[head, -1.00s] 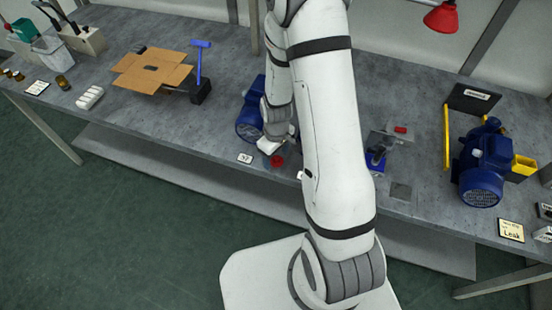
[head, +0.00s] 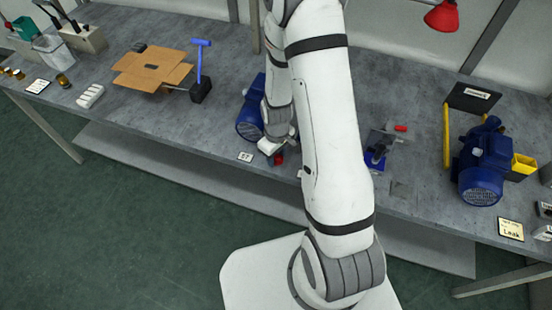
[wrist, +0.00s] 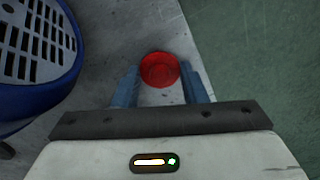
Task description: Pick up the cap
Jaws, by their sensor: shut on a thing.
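The red cap (wrist: 160,69) sits between the two blue fingertips of my gripper (wrist: 161,78) in the wrist view. It looks round and slightly translucent. My gripper is shut on the cap. In the head view the cap (head: 279,159) shows as a small red spot near the front edge of the bench, just below the white gripper body (head: 271,146), which partly covers it. I cannot tell whether the cap still touches the bench.
A blue pump (head: 249,123) stands close to the left of my gripper; its grille (wrist: 35,40) fills the wrist view's upper left. A small label (head: 245,157) lies left of the cap. The bench edge (wrist: 205,60) and green floor are close on the right in the wrist view.

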